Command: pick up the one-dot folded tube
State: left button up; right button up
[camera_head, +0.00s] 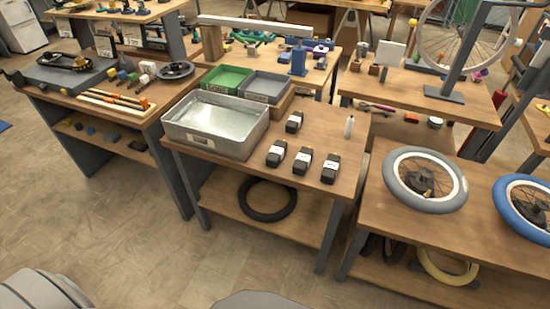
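Several small black folded bundles with white label bands, which look like the folded tubes, lie on the middle wooden table (225,172). One black bundle (294,122) lies farther back. Three more lie in a row in front: a left one (276,153), a middle one (302,161) and a right one (330,168). The marks on their labels are too small to read, so I cannot tell which has one dot. Neither of my grippers is in view.
A metal tray (215,124) stands left of the bundles, with a green bin (226,79) and a grey bin (268,86) behind. A grey-tyred wheel (425,180) lies on the right table. The middle table's front edge is clear.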

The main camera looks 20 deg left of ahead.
aim_at(276, 156)
jog(key=k, duration=1.25)
jog(key=z, duration=0.65)
jog(key=i, duration=0.75)
jog(key=z, duration=0.55)
jog(key=i, duration=1)
jog(key=u, duration=1.1)
jog(key=i, duration=0.55)
jog(key=u, duration=0.65)
